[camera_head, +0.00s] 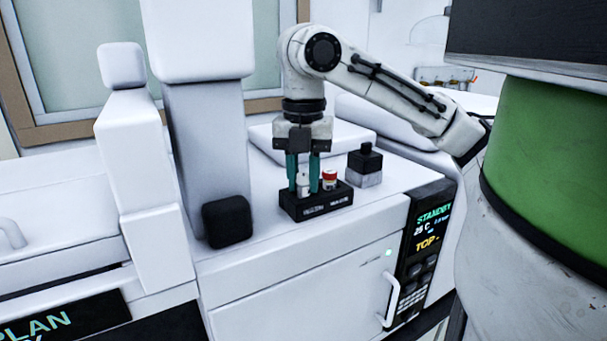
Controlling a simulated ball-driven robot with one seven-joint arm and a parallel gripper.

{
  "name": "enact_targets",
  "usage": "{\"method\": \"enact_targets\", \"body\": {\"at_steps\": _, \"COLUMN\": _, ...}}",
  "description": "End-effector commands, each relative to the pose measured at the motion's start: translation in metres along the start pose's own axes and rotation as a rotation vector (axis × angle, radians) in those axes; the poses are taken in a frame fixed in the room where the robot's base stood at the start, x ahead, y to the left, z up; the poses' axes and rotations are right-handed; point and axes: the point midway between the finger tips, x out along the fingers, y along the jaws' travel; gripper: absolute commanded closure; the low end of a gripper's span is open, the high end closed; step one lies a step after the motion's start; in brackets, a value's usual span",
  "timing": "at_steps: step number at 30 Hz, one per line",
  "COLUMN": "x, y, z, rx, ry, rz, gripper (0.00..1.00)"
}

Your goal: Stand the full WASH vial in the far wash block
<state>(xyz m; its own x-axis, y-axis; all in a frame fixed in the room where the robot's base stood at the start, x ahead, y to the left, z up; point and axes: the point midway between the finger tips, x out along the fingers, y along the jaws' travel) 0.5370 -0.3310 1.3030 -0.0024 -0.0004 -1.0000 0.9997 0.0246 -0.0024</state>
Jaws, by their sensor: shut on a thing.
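My gripper (303,185) points straight down over a small black block (318,208) on top of the white instrument. Its two teal fingers are shut on a small pale vial (303,181), which is upright and partly hidden between them. The vial's lower end is at the left part of the block; I cannot tell whether it is seated in a hole. A second vial with a red cap (329,175) stands upright in the block's right part. The white print on the block's front is too small to read surely.
A black rounded box (227,221) is at the left against a white column (212,140). The instrument's top (270,240) is clear before the block. A lit panel (425,245) reads STANDBY.

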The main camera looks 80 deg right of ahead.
Motion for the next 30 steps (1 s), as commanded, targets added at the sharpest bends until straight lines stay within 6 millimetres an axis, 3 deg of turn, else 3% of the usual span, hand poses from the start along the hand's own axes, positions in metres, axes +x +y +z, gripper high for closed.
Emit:
{"method": "enact_targets", "body": {"at_steps": 3, "x": -0.0002, "y": 0.0, "z": 0.0, "rx": 0.0, "ry": 0.0, "rz": 0.0, "gripper": 1.0}}
{"method": "enact_targets", "body": {"at_steps": 4, "x": -0.0002, "y": 0.0, "z": 0.0, "rx": 0.0, "ry": 0.0, "rz": 0.0, "gripper": 0.69}}
{"method": "enact_targets", "body": {"at_steps": 12, "x": -0.0003, "y": 0.0, "z": 0.0, "rx": 0.0, "ry": 0.0, "rz": 0.0, "gripper": 0.43}}
{"method": "enact_targets", "body": {"at_steps": 17, "x": -0.0003, "y": 0.0, "z": 0.0, "rx": 0.0, "ry": 0.0, "rz": 0.0, "gripper": 0.42}}
{"method": "enact_targets", "body": {"at_steps": 24, "x": -0.0003, "y": 0.0, "z": 0.0, "rx": 0.0, "ry": 0.0, "rz": 0.0, "gripper": 0.21}}
{"method": "enact_targets", "body": {"at_steps": 30, "x": -0.0003, "y": 0.0, "z": 0.0, "rx": 0.0, "ry": 0.0, "rz": 0.0, "gripper": 0.21}}
